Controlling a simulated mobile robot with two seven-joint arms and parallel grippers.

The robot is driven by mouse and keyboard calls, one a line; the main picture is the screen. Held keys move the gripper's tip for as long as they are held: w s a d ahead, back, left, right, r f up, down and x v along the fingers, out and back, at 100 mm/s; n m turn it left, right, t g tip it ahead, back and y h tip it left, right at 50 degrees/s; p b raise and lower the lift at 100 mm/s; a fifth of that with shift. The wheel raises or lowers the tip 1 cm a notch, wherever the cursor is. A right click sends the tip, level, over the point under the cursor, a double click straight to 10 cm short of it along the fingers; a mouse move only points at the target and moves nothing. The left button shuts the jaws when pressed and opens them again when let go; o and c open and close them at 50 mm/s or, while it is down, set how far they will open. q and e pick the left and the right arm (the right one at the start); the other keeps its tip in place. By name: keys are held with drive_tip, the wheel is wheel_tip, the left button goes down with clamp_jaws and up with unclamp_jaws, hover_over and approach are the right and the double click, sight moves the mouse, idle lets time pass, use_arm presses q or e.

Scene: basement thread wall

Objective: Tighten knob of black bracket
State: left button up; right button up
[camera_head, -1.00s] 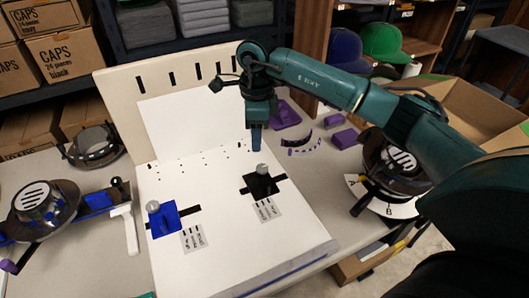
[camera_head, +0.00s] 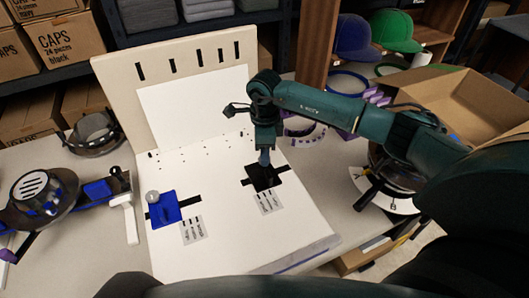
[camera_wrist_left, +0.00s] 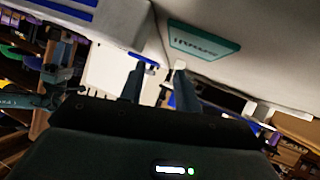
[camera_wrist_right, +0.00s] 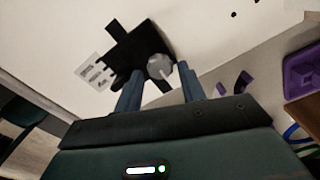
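The black bracket (camera_head: 262,180) lies on the white board (camera_head: 290,230) and also shows in the right wrist view (camera_wrist_right: 138,42). Its round grey knob (camera_wrist_right: 160,67) sits near the fingertips of my right gripper (camera_wrist_right: 160,82), which are apart on either side of it. In the head view my right gripper (camera_head: 264,160) points down over the bracket and hides the knob. I cannot tell whether the fingers touch it. My left gripper (camera_wrist_left: 158,82) is open and empty in the left wrist view and is not visible in the head view.
A blue bracket (camera_head: 163,212) with a grey knob (camera_head: 152,197) is left of the black one. Printed labels (camera_head: 192,230) lie on the board. An upright slotted panel (camera_head: 180,68) stands behind. A cardboard box (camera_head: 470,100) is at right. A white-handled tool (camera_head: 126,215) lies at left.

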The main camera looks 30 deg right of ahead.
drive_tip(key=shift+f, duration=0.75)
use_arm(q)
drive_tip(key=shift+r, duration=0.15)
use_arm(e)
drive_tip(key=shift+c, duration=0.4)
drive_tip(key=c, duration=0.6)
